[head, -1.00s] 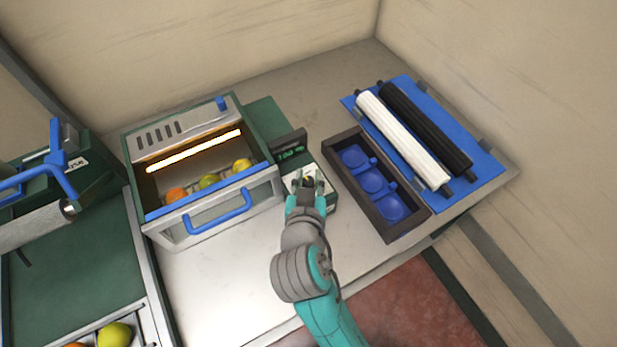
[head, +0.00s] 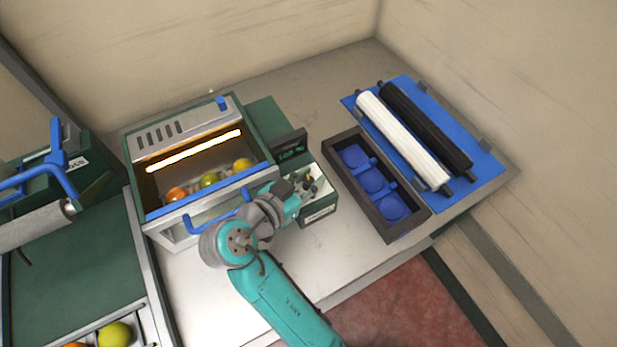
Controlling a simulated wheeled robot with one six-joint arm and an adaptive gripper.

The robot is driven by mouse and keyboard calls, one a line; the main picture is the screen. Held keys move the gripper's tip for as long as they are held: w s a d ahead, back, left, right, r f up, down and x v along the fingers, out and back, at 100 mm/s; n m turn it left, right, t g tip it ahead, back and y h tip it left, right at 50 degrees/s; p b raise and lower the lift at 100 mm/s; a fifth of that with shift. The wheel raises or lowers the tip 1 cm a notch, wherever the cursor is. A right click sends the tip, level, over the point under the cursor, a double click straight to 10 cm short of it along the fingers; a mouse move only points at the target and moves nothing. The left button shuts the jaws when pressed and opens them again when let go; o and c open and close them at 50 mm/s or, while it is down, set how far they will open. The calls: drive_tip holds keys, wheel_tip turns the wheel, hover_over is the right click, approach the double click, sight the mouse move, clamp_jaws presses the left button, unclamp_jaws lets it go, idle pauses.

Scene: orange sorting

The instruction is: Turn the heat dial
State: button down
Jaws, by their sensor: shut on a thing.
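The control box (head: 319,212) with a white top and a label on its front stands right of the lit cabinet. The heat dial (head: 309,179) is on its top, small and mostly hidden by my fingers. My gripper (head: 305,183) reaches in from the left, low over the box top, its fingers shut on the dial. A small dark display (head: 290,147) with green characters, too small to read, stands behind the box.
The lit cabinet (head: 162,236) with a blue handle holds several fruits, close by my wrist. A dark tray (head: 352,205) with blue cups stands right of the box. White (head: 403,138) and black (head: 427,128) rollers lie on a blue board. Bare bench lies in front.

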drive_tip(key=shift+f, duration=0.2)
drive_tip(key=c, duration=0.9)
unclamp_jaws()
drive_tip(key=shift+r, duration=0.1)
drive_tip(key=v, duration=0.7)
drive_tip(key=shift+s+a+r, duration=0.1)
drive_tip(key=shift+s+a, duration=0.05)
drive_tip(key=shift+s, duration=0.05)
